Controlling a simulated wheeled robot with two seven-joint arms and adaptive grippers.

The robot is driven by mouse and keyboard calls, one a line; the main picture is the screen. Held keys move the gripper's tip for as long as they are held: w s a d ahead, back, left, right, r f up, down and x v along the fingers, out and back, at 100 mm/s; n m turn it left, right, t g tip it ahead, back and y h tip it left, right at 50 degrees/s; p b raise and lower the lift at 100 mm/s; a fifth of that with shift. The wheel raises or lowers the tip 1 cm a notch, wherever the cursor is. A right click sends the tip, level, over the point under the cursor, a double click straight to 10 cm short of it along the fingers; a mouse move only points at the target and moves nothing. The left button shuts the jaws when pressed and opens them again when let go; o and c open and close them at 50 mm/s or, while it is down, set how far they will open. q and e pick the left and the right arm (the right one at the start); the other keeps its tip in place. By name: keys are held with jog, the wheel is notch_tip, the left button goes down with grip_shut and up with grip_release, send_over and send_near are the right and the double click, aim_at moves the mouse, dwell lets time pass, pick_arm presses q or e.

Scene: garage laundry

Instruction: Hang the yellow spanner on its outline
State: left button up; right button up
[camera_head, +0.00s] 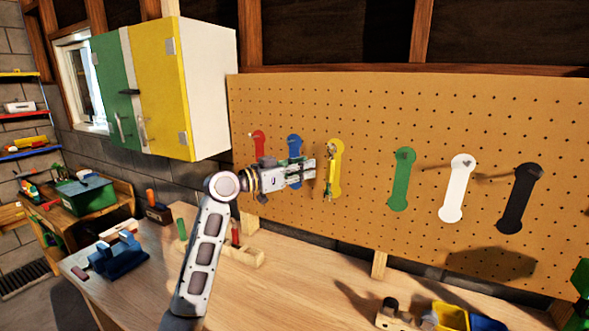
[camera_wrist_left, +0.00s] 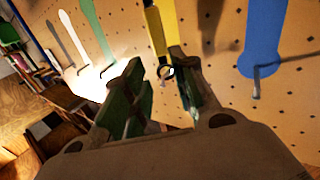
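The yellow outline (camera_head: 337,152) is third from the left on the pegboard. A slim yellow spanner (camera_head: 330,178) hangs upright in front of it, close to the hook. My left gripper (camera_head: 313,171) is just left of the spanner, near the board. In the left wrist view, which is turned over, the spanner (camera_wrist_left: 157,30) has its ring end (camera_wrist_left: 166,72) near the hook, between my left fingertips (camera_wrist_left: 158,62). The fingers stand apart, with board visible between them, and look open. I cannot tell whether the ring is fully over the hook. My right gripper is not in view.
Red (camera_head: 258,142), blue (camera_head: 294,146), green (camera_head: 402,180), white (camera_head: 457,188) and black (camera_head: 519,198) outlines share the pegboard (camera_head: 430,120). The workbench (camera_head: 310,270) below has a wooden rack (camera_head: 243,256), a blue vise (camera_head: 122,257) and clear middle space. A cabinet (camera_head: 165,85) hangs upper left.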

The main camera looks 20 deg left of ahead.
aim_at(329, 162)
pick_arm(q)
jog(key=shift+p+x, duration=1.2)
jog(key=shift+x, duration=4)
jog(key=shift+c, duration=0.2)
grip_shut()
